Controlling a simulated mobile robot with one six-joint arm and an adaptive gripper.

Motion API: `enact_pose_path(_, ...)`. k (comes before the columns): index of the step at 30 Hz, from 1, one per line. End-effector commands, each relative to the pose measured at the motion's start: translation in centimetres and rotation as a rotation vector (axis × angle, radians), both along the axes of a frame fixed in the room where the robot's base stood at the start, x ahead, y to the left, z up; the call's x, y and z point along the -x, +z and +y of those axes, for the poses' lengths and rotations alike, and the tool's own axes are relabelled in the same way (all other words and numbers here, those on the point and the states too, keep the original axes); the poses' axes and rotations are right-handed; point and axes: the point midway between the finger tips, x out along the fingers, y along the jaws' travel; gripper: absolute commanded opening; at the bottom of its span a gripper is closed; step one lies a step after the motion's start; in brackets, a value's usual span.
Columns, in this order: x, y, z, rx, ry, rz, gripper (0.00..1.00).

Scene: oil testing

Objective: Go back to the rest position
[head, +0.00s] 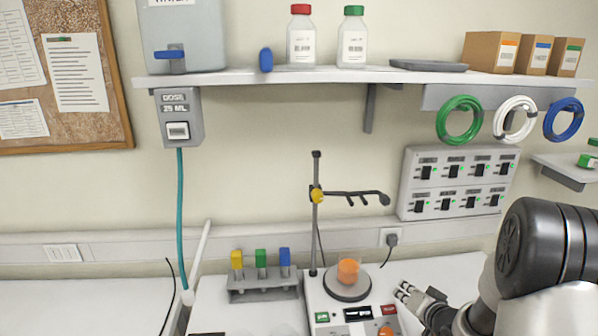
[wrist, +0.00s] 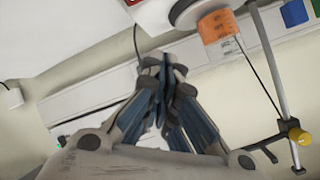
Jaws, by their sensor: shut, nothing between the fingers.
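My gripper (head: 404,291) is at the lower right in the head view, beside and to the right of the hotplate. In the wrist view my gripper (wrist: 163,68) shows its fingers together, with nothing between them. A beaker with orange contents (head: 348,270) stands on the round plate of the hotplate (head: 347,286). The orange beaker also shows in the wrist view (wrist: 217,26), apart from my fingers.
A stand with a clamp (head: 315,225) rises behind the hotplate. A rack (head: 263,286) with yellow, green and blue capped tubes stands to the left. A shelf (head: 300,76) with bottles and a switch panel (head: 458,183) are on the wall.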

Motion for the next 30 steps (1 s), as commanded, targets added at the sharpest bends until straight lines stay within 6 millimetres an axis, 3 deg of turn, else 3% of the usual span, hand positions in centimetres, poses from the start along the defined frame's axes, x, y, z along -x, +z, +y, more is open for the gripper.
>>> enact_pose_path(4,1.0,4.6,0.9,0.183,-0.010,0.082,0.00)
enact_pose_path(8,3.8,8.1,2.3,0.316,-0.018,0.181,0.00)
enact_pose_path(15,12.3,12.7,6.6,0.449,0.029,0.367,0.00)
enact_pose_path(24,26.2,13.8,14.1,0.472,0.255,0.567,0.00)
enact_pose_path(27,29.7,13.5,15.9,0.467,0.337,0.605,0.00)
enact_pose_path(30,32.0,13.2,17.0,0.463,0.395,0.629,0.00)
